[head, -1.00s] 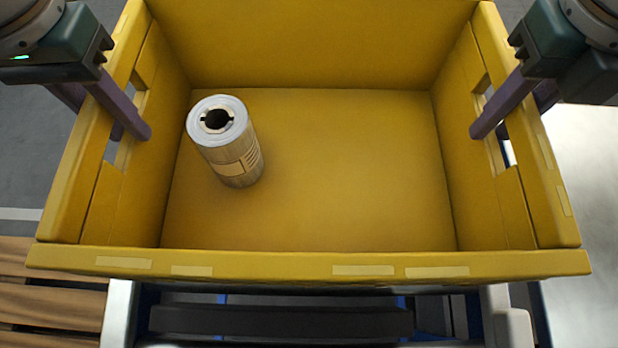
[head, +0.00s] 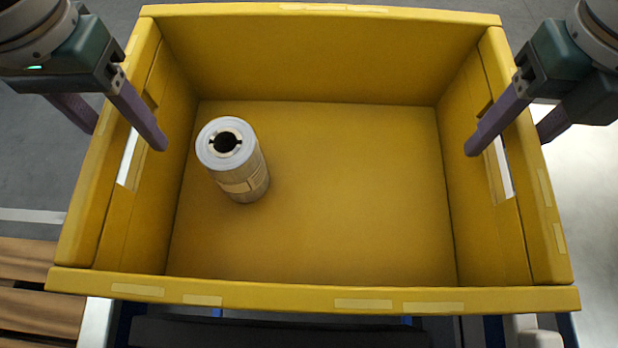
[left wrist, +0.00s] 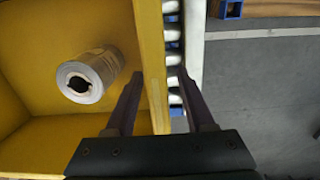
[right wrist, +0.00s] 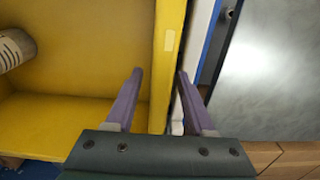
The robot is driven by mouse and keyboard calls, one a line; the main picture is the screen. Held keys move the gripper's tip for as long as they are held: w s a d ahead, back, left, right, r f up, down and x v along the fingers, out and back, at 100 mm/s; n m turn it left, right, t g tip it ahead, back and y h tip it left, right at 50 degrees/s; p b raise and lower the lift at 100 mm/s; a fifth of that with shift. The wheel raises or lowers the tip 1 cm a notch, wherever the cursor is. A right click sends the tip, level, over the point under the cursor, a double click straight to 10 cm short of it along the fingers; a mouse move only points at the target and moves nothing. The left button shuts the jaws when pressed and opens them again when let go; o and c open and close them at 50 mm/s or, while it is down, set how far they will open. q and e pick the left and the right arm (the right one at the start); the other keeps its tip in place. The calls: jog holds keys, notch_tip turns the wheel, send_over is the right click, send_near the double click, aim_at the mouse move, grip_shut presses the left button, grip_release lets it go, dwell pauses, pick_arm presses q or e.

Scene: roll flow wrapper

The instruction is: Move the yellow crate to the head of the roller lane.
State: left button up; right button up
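The yellow crate (head: 320,297) fills the middle of the head view, upright, with a silver-grey roll (head: 233,160) standing inside at its left. White rollers of the roller lane (left wrist: 173,33) show just outside the crate wall in the left wrist view. My left gripper (head: 128,139) straddles the crate's left wall, one finger inside and one outside, with gaps to the wall. My right gripper (head: 508,146) straddles the right wall the same way, fingers apart. Both are open and hold nothing. Whether the crate's underside rests fully on the rollers is hidden.
Wooden slats (head: 35,262) lie at the lower left of the head view. A pale grey flat surface (head: 590,215) lies to the right of the crate. Grey floor (head: 35,165) is clear on the left.

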pick_arm(q)
jog(key=o, duration=0.4)
notch_tip(320, 180, up, 12)
jog(key=shift+r, duration=0.1)
dwell(0.5)
pick_arm(e)
jog(key=shift+o, duration=0.3)
jog(key=o, duration=0.3)
jog(key=shift+o, duration=0.2)
notch_tip(320, 180, up, 12)
dwell(0.6)
